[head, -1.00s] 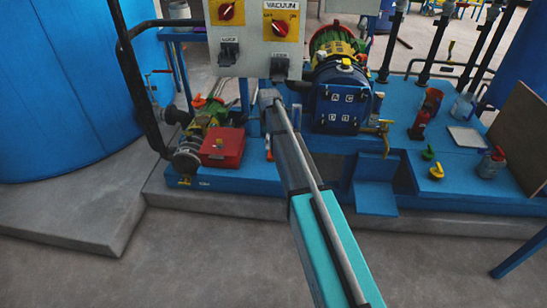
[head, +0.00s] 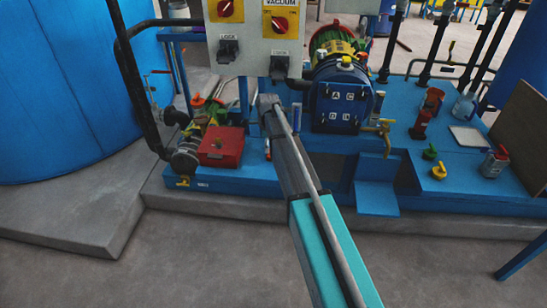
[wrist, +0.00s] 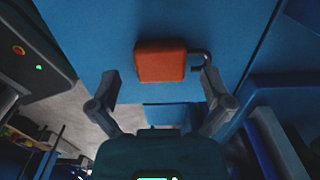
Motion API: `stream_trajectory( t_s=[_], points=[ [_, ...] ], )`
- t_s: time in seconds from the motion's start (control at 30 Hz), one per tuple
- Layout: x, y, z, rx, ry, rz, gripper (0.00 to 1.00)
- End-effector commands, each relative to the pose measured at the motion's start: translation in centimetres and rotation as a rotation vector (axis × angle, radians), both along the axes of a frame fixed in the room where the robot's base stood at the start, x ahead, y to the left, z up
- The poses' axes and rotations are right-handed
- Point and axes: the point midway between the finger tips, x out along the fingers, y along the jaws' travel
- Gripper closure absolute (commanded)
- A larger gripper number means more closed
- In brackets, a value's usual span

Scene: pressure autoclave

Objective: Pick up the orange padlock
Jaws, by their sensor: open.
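The orange padlock (wrist: 160,62) shows in the wrist view against a blue surface, with its dark shackle pointing right. My gripper (wrist: 160,80) is open, one finger to the lower left of the padlock and the other near its shackle side. The padlock's body lies just beyond and between the fingertips, and nothing is held. I cannot tell whether the right finger touches the shackle. In the head view I cannot make out the padlock or my gripper; my arm reaches toward the blue skid below the control panel.
In the head view, the control panel (head: 255,30) stands above the blue skid (head: 245,180). A red box (head: 221,147) is left of my arm, and a blue motor (head: 340,97) is right of it. A yellow item (head: 439,171) and several containers stand farther right.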

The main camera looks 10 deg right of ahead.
Motion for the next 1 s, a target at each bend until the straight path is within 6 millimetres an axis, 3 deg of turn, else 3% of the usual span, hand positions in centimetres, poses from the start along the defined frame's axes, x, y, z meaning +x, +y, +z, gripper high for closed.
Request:
stream_trajectory(
  t_s=[0.4,1.0],
  points=[
    [0.0,0.2,-3.4,0.000,0.000,0.000,0.00],
    [0.0,0.3,-3.7,0.000,0.000,0.001,0.00]
  ],
)
